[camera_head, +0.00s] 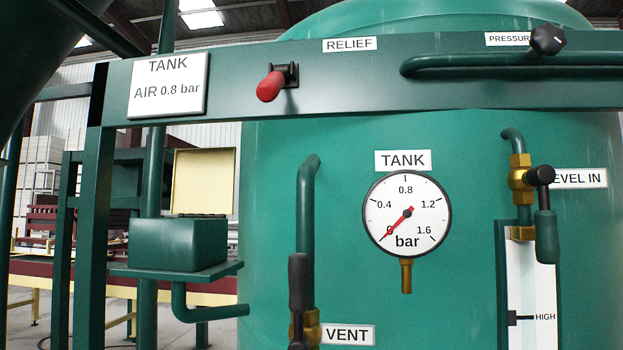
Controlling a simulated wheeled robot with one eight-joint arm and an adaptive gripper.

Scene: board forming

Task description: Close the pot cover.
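A green box-shaped pot (177,246) sits on a small green shelf at the left of the head view. Its cover (204,181), cream-coloured on the side facing me, stands upright and open above the pot's back right part. The inside of the pot is hidden from this height. My gripper is not in view.
The large green tank (460,150) fills the right, with a gauge (407,214), a vent valve (301,290) and a level valve (543,210). A green beam with a red relief lever (270,86) crosses above. A vertical pipe (156,170) runs close left of the cover.

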